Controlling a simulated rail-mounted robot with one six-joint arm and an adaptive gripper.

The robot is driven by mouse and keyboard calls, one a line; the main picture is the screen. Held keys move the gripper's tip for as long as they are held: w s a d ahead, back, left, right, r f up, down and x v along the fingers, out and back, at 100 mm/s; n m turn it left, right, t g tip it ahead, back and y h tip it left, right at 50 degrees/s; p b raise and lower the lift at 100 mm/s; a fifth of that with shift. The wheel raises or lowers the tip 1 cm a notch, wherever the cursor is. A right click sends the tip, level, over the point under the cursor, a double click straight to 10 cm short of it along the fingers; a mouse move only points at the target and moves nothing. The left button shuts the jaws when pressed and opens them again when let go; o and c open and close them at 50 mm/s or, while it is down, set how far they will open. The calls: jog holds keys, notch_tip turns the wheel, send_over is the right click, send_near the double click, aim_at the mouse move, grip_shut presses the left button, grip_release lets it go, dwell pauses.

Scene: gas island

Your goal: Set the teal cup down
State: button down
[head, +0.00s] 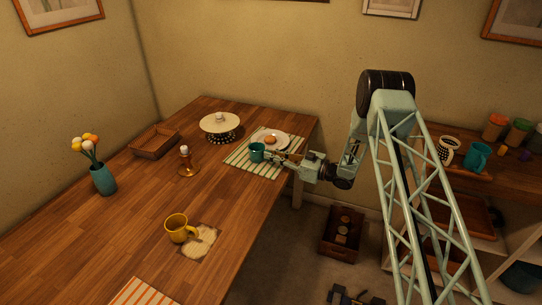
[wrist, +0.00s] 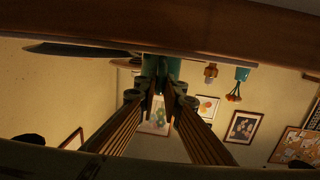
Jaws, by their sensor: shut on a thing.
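The teal cup (head: 257,152) is upright at the left part of the striped placemat (head: 237,160), close to the white plate (head: 279,137). I cannot tell whether its base touches the mat. My gripper (head: 268,156) reaches in from the right, low over the table, and is shut on the cup. In the wrist view, which is upside down, the fingers (wrist: 161,92) meet at the teal cup (wrist: 160,68), and the fingers hide part of it.
A brown roll sits on the plate. A yellow mug (head: 178,228) and a flower vase (head: 103,179) are nearer. Another teal mug (head: 479,156) is on the right shelf.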

jog(key=c, duration=2.7)
grip_release()
jog(key=shift+c, duration=0.2)
jog(key=shift+r, duration=0.1)
jog(key=p+v, duration=0.1)
jog(key=v, duration=1.1)
jog(key=shift+p, duration=0.3)
jog(key=shift+w+r, duration=0.1)
